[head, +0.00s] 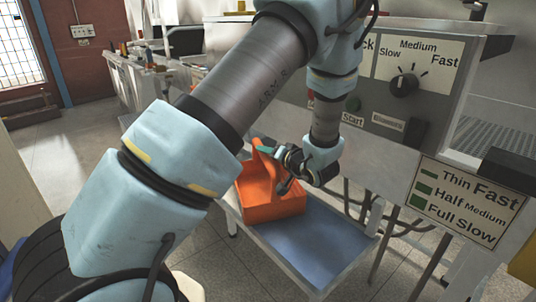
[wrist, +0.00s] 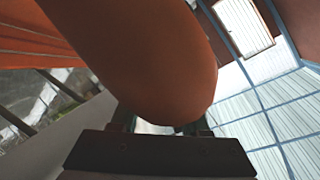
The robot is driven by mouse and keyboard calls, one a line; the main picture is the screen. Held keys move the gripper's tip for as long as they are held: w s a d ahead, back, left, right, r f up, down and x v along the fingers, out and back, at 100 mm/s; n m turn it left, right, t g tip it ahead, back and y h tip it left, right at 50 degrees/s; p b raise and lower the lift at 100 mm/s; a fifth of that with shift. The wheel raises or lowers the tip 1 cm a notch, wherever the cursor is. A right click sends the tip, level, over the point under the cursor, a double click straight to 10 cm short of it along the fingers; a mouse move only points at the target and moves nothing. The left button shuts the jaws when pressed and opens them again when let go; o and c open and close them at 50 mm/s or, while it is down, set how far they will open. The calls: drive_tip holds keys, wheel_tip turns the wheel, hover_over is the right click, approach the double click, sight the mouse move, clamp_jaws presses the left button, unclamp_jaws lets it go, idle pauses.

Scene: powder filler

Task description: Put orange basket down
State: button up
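The orange basket (head: 262,208) is upright over the left part of a low blue-topped cart (head: 325,245). I cannot tell whether its bottom touches the cart top or hangs just above it. My gripper (head: 284,170) is at the basket's upper part, and the arm hides some of it. In the wrist view, the basket's rounded orange part (wrist: 150,50) fills the middle, very close. My gripper's fingers (wrist: 162,125) show on both sides below it and seem shut on it. The contact itself is hidden.
A machine panel (head: 415,85) with a dial and a start button stands above and behind the cart. A sign board (head: 465,195) hangs at the right. Cables (head: 400,222) and metal legs are behind the cart. The cart's right part is bare.

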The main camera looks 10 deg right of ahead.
drive_tip(key=shift+o, duration=1.2)
drive_tip(key=shift+r, duration=0.1)
drive_tip(key=shift+r+p, duration=0.15)
drive_tip(key=shift+p, duration=0.2)
drive_tip(key=b+v, duration=0.4)
drive_tip(key=v, duration=0.8)
drive_tip(key=shift+s+d, duration=0.1)
